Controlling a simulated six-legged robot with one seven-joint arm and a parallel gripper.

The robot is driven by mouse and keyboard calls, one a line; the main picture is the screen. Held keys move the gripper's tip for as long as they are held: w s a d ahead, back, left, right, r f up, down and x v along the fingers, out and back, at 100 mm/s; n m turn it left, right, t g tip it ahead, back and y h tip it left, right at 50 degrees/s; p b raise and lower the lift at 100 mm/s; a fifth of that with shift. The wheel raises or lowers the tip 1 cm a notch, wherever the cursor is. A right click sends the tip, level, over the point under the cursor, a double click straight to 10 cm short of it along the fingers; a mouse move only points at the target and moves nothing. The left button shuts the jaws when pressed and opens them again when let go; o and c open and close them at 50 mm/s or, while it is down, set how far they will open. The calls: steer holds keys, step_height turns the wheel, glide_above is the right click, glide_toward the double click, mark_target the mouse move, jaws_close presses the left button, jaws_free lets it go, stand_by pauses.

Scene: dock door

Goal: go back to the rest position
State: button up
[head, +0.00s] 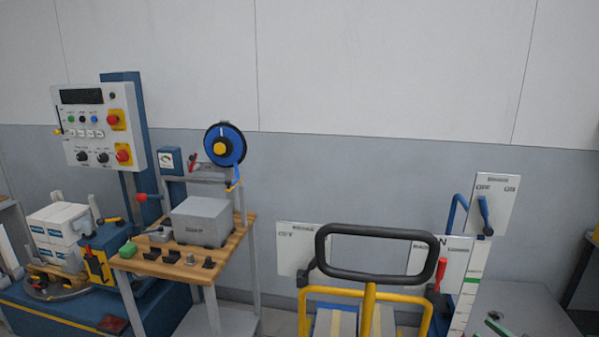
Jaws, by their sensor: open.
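My gripper and arm do not show in the head view, so their pose cannot be seen. In front of me at the lower right is a cart with a black loop handle (376,232) on a yellow frame (369,300). A wooden-topped workbench (182,268) stands left of it and carries a grey box (201,222).
A control panel (98,127) on a blue column stands at the left, near white boxes (60,230). A blue reel (225,146) rises above the bench. A lever plate (490,203) stands at the right. Little floor shows between bench and cart.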

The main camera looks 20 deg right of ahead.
steer(key=w+a+r+n+g+y, duration=0.1)
steer(key=w+a+r+n+g, duration=0.3)
steer(key=a, duration=0.5)
steer(key=w+a+r+n+g+y, duration=0.1)
steer(key=w+a+n+g+y, duration=0.3)
steer(key=a, duration=0.6)
steer(key=w+a+r+n+g+h, duration=0.1)
steer(key=w+a+r+n+g, duration=0.15)
steer(key=a+n+g, duration=0.5)
steer(key=s+a+r+n+h, duration=0.3)
steer(key=s+a+n, duration=0.1)
steer(key=a, duration=0.3)
steer(key=s+a+r+n+t+h, duration=0.1)
steer(key=s+a+r+n+h, duration=0.2)
steer(key=s+a+r+n, duration=0.1)
steer(key=s+a+r+n+h, duration=0.4)
steer(key=s+a+n, duration=0.2)
steer(key=a, duration=0.5)
steer(key=shift+n, duration=0.85)
steer(key=shift+d+t, duration=0.15)
steer(key=shift+t, duration=0.1)
